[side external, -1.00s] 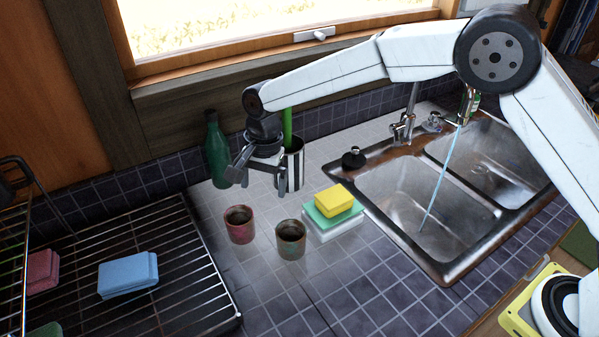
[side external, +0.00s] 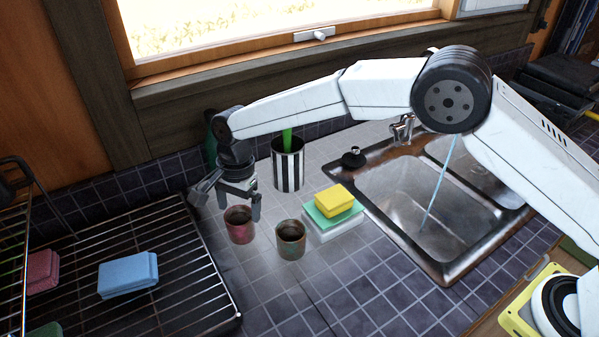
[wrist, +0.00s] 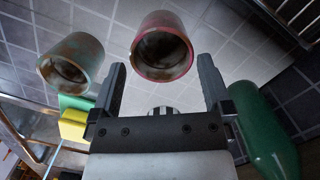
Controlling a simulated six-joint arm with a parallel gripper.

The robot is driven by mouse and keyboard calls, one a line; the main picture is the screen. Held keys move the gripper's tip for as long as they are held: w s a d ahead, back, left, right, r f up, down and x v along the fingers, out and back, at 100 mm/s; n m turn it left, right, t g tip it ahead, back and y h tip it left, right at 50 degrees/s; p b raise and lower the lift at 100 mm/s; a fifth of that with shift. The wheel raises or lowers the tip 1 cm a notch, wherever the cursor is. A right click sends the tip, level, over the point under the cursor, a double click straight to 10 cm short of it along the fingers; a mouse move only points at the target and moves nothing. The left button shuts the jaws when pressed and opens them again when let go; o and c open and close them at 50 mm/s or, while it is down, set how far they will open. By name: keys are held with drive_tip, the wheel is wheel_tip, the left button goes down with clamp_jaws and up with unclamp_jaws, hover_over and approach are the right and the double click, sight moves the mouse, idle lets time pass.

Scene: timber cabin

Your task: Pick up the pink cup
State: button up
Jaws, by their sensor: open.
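The pink cup (side external: 239,227) is a small rusty pinkish-red cup standing upright on the tiled counter, left of a greenish-brown cup (side external: 290,241). My gripper (side external: 240,211) is open and empty, pointing down just behind and above the pink cup. In the wrist view the pink cup (wrist: 163,58) lies beyond my fingertips (wrist: 160,72), roughly centred between them, and I see no contact. The greenish cup (wrist: 72,62) is outside the left finger there.
A green bottle (wrist: 263,130) stands close to the right finger in the wrist view. A striped canister (side external: 288,165) is behind the cups. Stacked sponges (side external: 335,201) and the sink (side external: 400,205) are right; a drying rack (side external: 190,305) with sponges is left.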

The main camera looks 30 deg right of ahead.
sight(239, 223)
drive_tip(key=shift+f, duration=0.1)
drive_tip(key=shift+a+f, duration=0.15)
drive_tip(key=shift+f, duration=1.1)
drive_tip(key=shift+a+f, duration=0.15)
drive_tip(key=shift+f, duration=1.1)
drive_tip(key=shift+c, duration=0.2)
drive_tip(key=c, duration=1)
drive_tip(key=shift+r, duration=0.15)
